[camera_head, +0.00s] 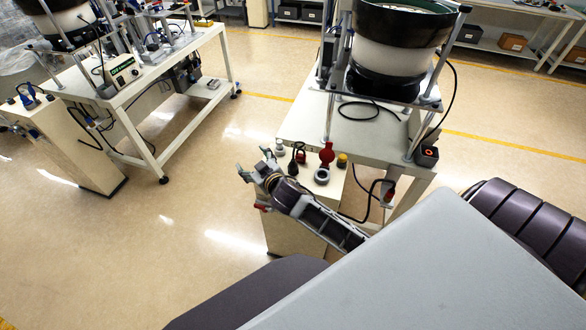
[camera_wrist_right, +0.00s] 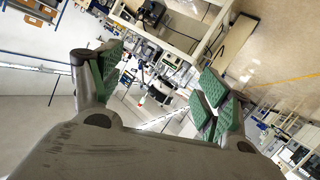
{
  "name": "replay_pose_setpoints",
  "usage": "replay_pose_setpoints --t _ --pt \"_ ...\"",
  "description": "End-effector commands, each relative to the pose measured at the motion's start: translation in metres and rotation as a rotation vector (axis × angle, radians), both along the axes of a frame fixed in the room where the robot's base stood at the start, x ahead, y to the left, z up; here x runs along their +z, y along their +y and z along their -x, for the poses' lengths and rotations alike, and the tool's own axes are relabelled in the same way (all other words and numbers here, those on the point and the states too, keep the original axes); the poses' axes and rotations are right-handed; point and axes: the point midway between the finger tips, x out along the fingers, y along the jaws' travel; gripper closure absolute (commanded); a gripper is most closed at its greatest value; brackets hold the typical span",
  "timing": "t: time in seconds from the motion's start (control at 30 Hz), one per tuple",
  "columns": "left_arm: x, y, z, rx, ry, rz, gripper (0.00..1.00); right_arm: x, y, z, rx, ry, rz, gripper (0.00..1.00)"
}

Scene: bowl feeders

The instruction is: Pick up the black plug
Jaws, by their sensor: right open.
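The black plug (camera_head: 293,164) stands upright on the control box at the front of the feeder table, with a thin dark loop over its top. A red plug (camera_head: 326,155) stands to its right. My right gripper (camera_head: 254,166) is to the left of the black plug, over the box's left edge, open and empty, with its fingers pointing up and left. In the right wrist view its green-padded fingers (camera_wrist_right: 158,82) are wide apart with nothing between them. I cannot make out the black plug in that view. My left gripper is not in view.
The box top also carries a white knob (camera_head: 280,148), a grey ring socket (camera_head: 322,176) and a yellow knob (camera_head: 342,160). A bowl feeder (camera_head: 398,45) stands on the table behind. A black cable (camera_head: 362,215) hangs at the right. Open floor lies to the left.

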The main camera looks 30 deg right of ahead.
Motion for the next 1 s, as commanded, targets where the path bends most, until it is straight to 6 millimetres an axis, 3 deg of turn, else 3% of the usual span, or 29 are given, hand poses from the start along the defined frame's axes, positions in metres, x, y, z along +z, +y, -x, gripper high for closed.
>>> replay_pose_setpoints --t 0.2,0.5,0.77,1.0 --pt "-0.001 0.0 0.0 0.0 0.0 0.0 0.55 0.064 0.03 -0.029 0.144 -0.235 0.022 0.23" --pt "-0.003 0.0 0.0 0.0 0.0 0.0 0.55 0.131 0.082 -0.038 0.405 -0.481 0.063 0.23" --pt "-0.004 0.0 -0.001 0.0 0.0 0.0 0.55 0.162 0.127 -0.026 0.676 -0.606 0.124 0.23" --pt "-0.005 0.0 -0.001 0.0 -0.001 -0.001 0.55 0.166 0.159 -0.007 0.94 -0.634 0.208 0.23"
